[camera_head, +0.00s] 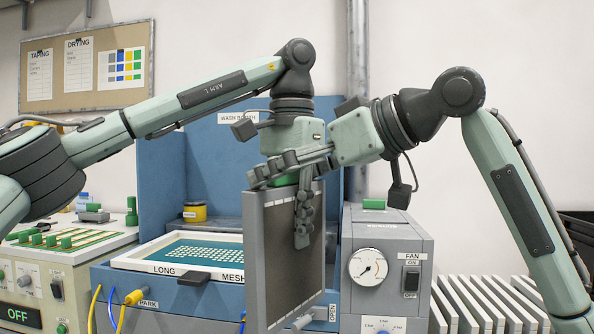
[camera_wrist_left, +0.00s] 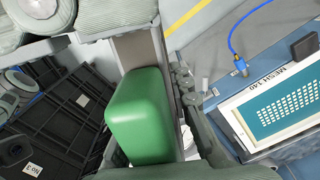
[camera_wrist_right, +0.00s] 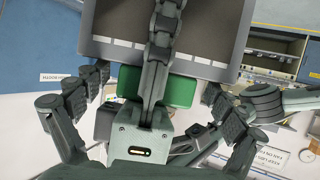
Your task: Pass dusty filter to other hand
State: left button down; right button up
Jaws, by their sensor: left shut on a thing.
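The dusty filter (camera_head: 285,260), a grey-framed panel with a dark brown face, hangs upright in front of the wash booth. Its green handle (camera_wrist_left: 140,115) fills the middle of the left wrist view, and also shows in the right wrist view (camera_wrist_right: 181,92). My left gripper (camera_head: 303,215) points down from above, shut on the filter, with one finger over its face; its other finger is mostly hidden. My right gripper (camera_head: 270,172) reaches in from the right at handle height. In the right wrist view its fingers are spread on either side of the handle, apart from it.
The blue wash booth (camera_head: 160,170) holds a white-framed mesh screen (camera_head: 215,243) behind the filter. A grey fan unit (camera_head: 405,240) with a gauge stands close on the right. White panels (camera_head: 480,300) are racked at lower right. A control box (camera_head: 45,270) stands at left.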

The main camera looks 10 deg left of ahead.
pick_arm(q)
jog(key=shift+r, duration=0.1)
pick_arm(e)
jog(key=shift+f, duration=0.15)
pick_arm(q)
jog(key=shift+d+r, duration=0.1)
pick_arm(e)
jog(key=shift+f, duration=0.15)
jog(key=c, duration=1.4)
pick_arm(q)
jog(key=c, duration=1.7)
grip_release()
jog(key=o, duration=0.4)
pick_arm(e)
jog(key=shift+r, duration=0.2)
jog(key=shift+c, duration=0.2)
